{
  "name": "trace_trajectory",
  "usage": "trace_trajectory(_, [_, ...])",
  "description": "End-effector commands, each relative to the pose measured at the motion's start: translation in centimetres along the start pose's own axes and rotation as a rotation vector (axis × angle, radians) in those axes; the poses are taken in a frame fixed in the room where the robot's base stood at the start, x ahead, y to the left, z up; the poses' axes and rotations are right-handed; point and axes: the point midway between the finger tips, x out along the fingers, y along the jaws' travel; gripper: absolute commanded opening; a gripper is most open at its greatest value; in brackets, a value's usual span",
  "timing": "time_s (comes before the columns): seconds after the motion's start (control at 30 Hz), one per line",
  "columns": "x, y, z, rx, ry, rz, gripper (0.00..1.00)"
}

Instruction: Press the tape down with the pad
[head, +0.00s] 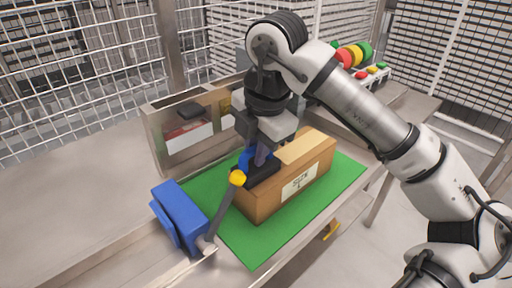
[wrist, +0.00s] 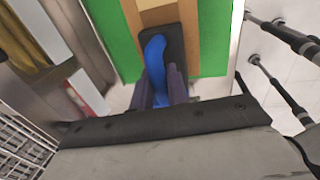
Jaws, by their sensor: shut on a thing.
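A cardboard box (head: 262,207) with a white label stands on a green mat (head: 343,180). A pale tape strip (head: 303,148) runs along its top; it also shows in the wrist view (wrist: 155,16). My gripper (head: 262,155) is over the box's near-left end, pointing down. It is shut on the blue handle of a black pad (head: 263,174). In the wrist view, the fingers (wrist: 162,85) close on the blue handle, and the dark pad (wrist: 173,45) lies over the tape line. I cannot tell whether the pad touches the box top.
A blue block-shaped device (head: 180,214) with a grey lever and yellow knob (head: 237,178) stands close left of the box. A metal panel (head: 157,143) with small items is behind. A stack light and buttons (head: 352,54) are at the back right.

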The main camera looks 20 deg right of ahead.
Motion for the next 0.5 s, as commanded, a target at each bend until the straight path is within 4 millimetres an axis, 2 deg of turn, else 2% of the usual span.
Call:
trace_trajectory(0.3, [-0.1, 0.0, 0.0, 0.0, 0.0, -0.001, 0.0])
trace_trajectory(0.5, [-1.4, 0.3, 0.0, 0.0, -0.001, -0.001, 0.0])
